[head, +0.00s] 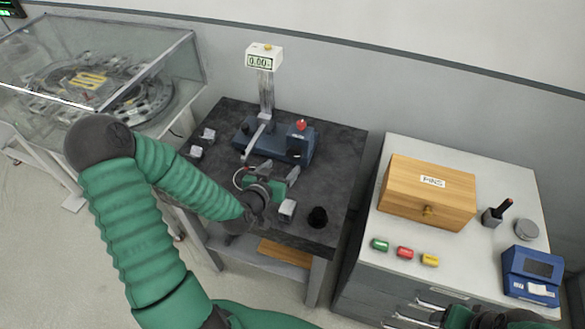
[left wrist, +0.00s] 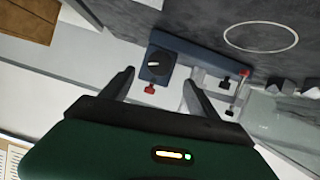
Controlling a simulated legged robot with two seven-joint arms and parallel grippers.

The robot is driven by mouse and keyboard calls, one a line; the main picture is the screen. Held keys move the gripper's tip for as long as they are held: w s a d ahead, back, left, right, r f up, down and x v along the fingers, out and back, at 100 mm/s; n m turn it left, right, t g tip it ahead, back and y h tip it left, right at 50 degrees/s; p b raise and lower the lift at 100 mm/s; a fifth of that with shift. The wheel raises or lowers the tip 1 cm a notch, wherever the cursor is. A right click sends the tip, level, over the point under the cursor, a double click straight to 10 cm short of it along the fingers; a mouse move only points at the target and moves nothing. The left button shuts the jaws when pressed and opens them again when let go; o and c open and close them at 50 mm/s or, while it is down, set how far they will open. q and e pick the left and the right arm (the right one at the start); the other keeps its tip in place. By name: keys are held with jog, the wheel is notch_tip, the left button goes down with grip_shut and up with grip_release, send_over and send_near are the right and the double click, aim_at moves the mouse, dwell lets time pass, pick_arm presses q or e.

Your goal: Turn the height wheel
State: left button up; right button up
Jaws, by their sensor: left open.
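The height gauge has a blue base (head: 262,140), an upright column and a white display (head: 264,58) reading about 0.00. A round black wheel with a white mark, which I take as the height wheel (left wrist: 157,64), sits on the blue base in the left wrist view. It is dark and small in the head view (head: 296,148). My left gripper (head: 284,172) is open and empty in front of the base. In the left wrist view its fingertips (left wrist: 158,82) lie either side of the wheel's lower edge, apparently apart from it. My right gripper (head: 482,318) shows only partly at the bottom right.
A glass-covered ring track (head: 110,85) is left; a cabinet with a wooden box (head: 400,185) is right.

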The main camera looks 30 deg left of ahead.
aim_at(293, 155)
pick_arm(q)
jog(key=x, duration=0.9)
jog(key=shift+w+a+f, duration=0.15)
jog(key=shift+w, duration=0.1)
